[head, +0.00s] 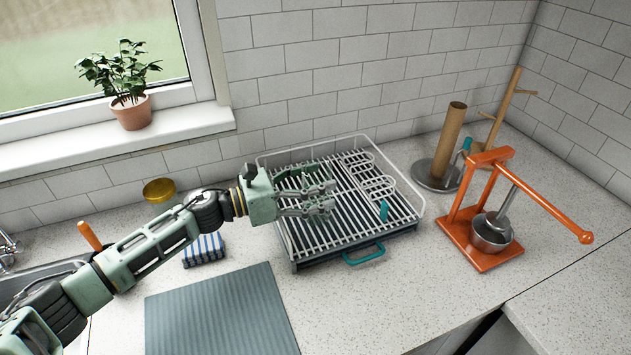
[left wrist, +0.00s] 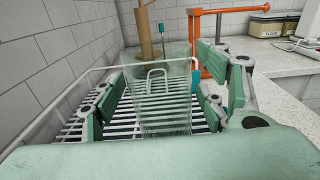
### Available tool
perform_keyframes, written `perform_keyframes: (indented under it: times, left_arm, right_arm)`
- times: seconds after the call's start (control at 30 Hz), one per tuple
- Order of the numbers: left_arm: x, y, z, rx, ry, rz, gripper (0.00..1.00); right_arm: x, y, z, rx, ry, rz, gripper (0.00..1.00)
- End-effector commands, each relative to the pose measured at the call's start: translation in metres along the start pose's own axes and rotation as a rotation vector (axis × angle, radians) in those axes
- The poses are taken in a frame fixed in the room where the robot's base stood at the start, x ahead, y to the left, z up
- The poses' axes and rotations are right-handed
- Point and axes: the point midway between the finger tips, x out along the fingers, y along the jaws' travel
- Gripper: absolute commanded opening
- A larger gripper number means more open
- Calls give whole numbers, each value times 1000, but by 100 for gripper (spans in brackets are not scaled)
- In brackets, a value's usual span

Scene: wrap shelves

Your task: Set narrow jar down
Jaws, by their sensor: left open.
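The narrow jar (left wrist: 158,98) is clear glass and shows in the left wrist view between the two fingers of my left gripper (left wrist: 163,112). It looks upright over the wire dish rack (left wrist: 72,131), with the rack's bars showing through it. Gaps show between the jar and the fingers, which are spread open. In the head view my left gripper (head: 318,200) reaches in from the left, low over the rack (head: 405,212). The jar is hard to make out there. I cannot tell whether its base touches the rack. My right gripper is out of view.
An orange press (head: 482,258) and a paper towel holder (head: 452,140) stand right of the rack. The front right counter (head: 425,300) is clear.

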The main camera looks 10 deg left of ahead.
Motion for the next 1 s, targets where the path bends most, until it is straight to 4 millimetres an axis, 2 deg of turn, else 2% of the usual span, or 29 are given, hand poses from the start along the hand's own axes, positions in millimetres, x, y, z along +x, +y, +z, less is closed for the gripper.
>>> perform_keyframes:
  times: [0.03, 0.07, 0.4, 0.6, 0.8, 1.0]
  left_arm:
    - [0, 0, 5, 0, 0, 0, 67]
    - [-3, 0, 2, 0, 2, 1, 67]
    - [-74, 0, -4, -1, 4, 2, 67]
    - [-107, 0, -2, -1, 3, 2, 67]
    - [-120, 0, 2, 0, 0, -1, 67]
    - [-120, 0, 3, 0, 0, -1, 67]
  right_arm:
    - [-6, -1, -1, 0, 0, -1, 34]
    - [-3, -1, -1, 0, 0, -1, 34]
    - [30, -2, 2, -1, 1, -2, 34]
    - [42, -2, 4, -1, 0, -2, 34]
    - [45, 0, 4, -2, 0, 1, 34]
    - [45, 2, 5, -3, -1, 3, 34]
